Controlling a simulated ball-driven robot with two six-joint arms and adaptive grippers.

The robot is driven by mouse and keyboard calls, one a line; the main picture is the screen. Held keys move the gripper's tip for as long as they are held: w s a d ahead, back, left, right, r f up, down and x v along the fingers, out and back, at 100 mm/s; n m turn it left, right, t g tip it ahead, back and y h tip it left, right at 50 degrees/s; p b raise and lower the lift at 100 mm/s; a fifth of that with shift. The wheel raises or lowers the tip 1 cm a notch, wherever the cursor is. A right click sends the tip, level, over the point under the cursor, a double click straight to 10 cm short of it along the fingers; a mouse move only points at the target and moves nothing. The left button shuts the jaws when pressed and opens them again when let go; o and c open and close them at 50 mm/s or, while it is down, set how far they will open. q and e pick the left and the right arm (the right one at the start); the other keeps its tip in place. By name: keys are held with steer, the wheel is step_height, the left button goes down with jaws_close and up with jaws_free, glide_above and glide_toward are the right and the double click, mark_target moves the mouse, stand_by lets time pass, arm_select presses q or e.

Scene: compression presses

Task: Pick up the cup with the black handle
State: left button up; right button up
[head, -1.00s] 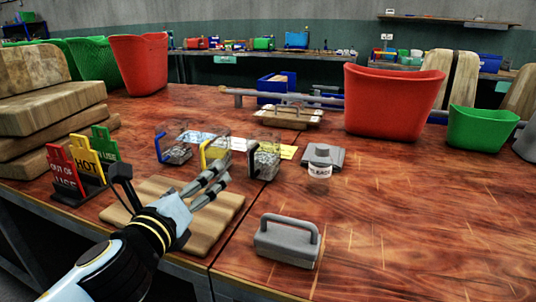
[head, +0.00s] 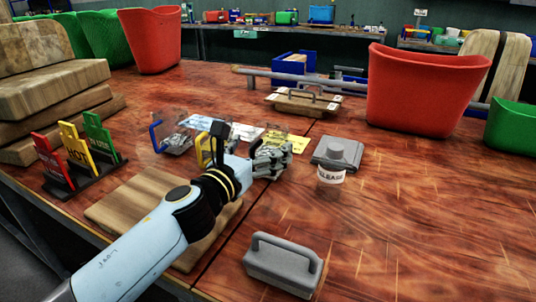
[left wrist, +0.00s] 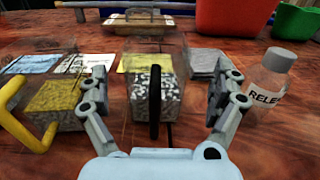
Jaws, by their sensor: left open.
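The clear cup with the black handle (left wrist: 171,92) holds grey and white granules and stands upright on the table in the left wrist view. Its black handle (left wrist: 155,100) faces my wrist. My left gripper (left wrist: 162,88) is open, with one finger on each side of the cup. Gaps show between the fingers and the cup. In the head view my left gripper (head: 270,160) covers most of this cup. My right gripper is not in view.
A yellow-handled cup (left wrist: 58,100) stands close to the left finger, and a blue-handled cup (head: 177,140) farther left. The RELEASE bottle (left wrist: 268,80) stands close to the right finger. A grey handled block (head: 284,265) sits at the front. A wooden board (head: 125,208) lies under my arm.

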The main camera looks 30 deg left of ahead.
mark_target(261, 147)
arm_select(q)
steer(key=w, duration=0.4)
steer(key=shift+w+a+f, duration=0.2)
steer(key=shift+f, duration=0.15)
steer(key=c, duration=1.3)
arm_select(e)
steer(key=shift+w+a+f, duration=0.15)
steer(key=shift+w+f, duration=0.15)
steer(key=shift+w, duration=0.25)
